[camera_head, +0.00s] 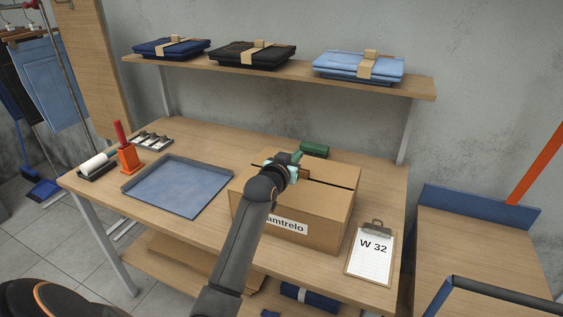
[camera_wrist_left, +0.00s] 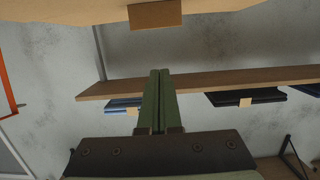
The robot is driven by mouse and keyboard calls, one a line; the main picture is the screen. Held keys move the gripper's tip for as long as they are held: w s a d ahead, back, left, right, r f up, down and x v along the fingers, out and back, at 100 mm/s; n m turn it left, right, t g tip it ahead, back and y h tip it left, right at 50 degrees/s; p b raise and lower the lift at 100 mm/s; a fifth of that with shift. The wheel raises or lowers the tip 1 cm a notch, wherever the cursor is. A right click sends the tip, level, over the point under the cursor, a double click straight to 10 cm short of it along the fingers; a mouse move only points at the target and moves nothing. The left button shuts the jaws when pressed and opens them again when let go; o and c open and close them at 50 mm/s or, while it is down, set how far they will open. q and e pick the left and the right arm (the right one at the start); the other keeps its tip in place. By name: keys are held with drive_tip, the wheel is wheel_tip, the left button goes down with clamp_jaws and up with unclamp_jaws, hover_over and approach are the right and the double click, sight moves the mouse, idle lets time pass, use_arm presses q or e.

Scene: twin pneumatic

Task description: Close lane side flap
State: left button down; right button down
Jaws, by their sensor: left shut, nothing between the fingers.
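The cardboard box (camera_head: 333,210) stands on the table with a printed label (camera_head: 288,224) on its front. Its top panels lie about flat, with a dark gap running between them; my left arm hides part of the top. My left gripper (camera_head: 297,157) is over the box's far left part, shut and empty. Its green fingers (camera_wrist_left: 158,100) are pressed together in the left wrist view. There a cardboard piece (camera_wrist_left: 155,14) hangs at the upper edge, beyond the fingertips. I cannot tell whether the fingers touch the box. My right gripper is not in view.
A blue tray (camera_head: 178,188) lies left of the box. A clipboard (camera_head: 371,254) marked W 32 lies at its right. A green object (camera_head: 314,149) sits behind it. A shelf (camera_head: 290,77) with folded clothes spans the back. A lower table (camera_head: 475,246) stands at right.

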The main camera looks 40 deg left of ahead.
use_arm(q)
drive_tip(key=v, duration=0.9)
drive_tip(key=shift+s+b, duration=0.3)
drive_tip(key=shift+b, duration=0.05)
drive_tip(key=shift+d+f, duration=0.1)
drive_tip(key=shift+f, duration=0.05)
drive_tip(key=s+d+f+m+g+h, duration=0.3)
drive_tip(key=s+d+f+g, duration=0.45)
drive_tip(key=s+f, duration=0.6)
drive_tip(key=s+d+f+m+g, duration=0.1)
drive_tip(key=s+d+f, duration=0.2)
drive_tip(key=s, duration=0.2)
drive_tip(key=s+d+f+g, duration=0.2)
drive_tip(key=s, duration=0.3)
drive_tip(key=s+d+f+m+g, duration=0.1)
drive_tip(key=s+d+f, duration=0.2)
drive_tip(key=s, duration=0.2)
drive_tip(key=w+d+f+t+h, duration=0.1)
drive_tip(key=d+f+t, duration=0.1)
drive_tip(key=f, duration=0.3)
drive_tip(key=w+d+f+t+h, duration=0.1)
drive_tip(key=w+d+f+t, duration=0.1)
drive_tip(key=f, duration=0.4)
drive_tip(key=shift+f+t+h, duration=0.25)
drive_tip(key=shift+t+h, duration=0.15)
drive_tip(key=shift+t, duration=0.25)
drive_tip(key=shift+w+d, duration=0.1)
